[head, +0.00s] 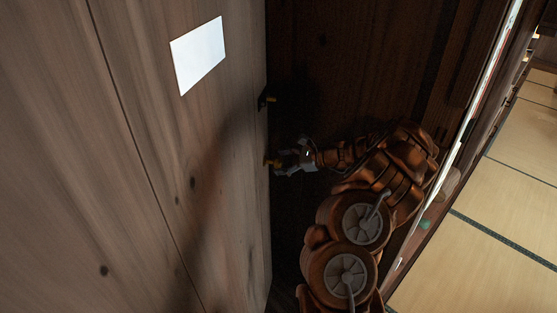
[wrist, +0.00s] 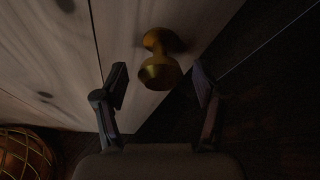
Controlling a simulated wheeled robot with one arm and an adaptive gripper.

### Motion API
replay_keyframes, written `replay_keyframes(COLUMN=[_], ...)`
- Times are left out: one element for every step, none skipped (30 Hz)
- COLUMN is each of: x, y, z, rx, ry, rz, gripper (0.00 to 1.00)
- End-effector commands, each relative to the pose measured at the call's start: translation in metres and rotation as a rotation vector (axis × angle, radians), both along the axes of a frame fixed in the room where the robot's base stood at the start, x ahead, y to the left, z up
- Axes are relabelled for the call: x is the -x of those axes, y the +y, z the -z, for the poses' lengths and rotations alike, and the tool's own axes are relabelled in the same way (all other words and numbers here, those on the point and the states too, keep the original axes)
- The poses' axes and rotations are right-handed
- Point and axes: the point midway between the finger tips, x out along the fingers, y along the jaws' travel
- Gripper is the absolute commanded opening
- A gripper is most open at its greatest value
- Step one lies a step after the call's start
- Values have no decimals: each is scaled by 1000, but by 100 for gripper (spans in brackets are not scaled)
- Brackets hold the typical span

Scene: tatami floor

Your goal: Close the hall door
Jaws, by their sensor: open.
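The hall door (head: 180,150) is a pale wooden panel with knots and a white sheet on it, filling the left of the head view. A brass knob (wrist: 160,68) stands out from the wood in the wrist view. My gripper (head: 281,162) is at the door's right edge in the head view. Its fingers (wrist: 160,82) are open, one on each side of the knob, with gaps showing between. A small brass spot by the fingertips in the head view is partly hidden by them.
A dark fitting (head: 264,98) with a brass bit sits on the door's edge above my gripper. A dark wooden wall (head: 350,60) stands behind my arm. Tatami floor (head: 500,220) lies open at the far right, beyond a pale-edged frame.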

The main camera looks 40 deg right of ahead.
Motion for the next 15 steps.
replay_keyframes(x=[-4, -6, -8, -10, -11, -12, -13, -13, -13, -13, -13, -13, -13, -13, -13], y=[4, 5, 6, 7, 8, 8, 9, 9, 9, 9, 9, 9, 9, 9, 9], z=[1, 2, 3, 4, 4, 5, 5, 6, 6, 6, 6, 6, 6, 6, 6], rx=[0, 1, 2, 2, 2, 3, 3, 3, 3, 3, 4, 4, 3, 3, 2], ry=[1, 1, 1, 0, 0, 0, 0, 0, 0, 0, -1, -1, 0, 0, -1], rz=[-3, -2, -2, -1, 0, 1, 1, 1, 1, 1, 0, 0, 1, 1, 0], gripper=[71, 71, 71, 71, 71, 71, 71, 71, 71, 71, 71, 71, 71, 71, 70])
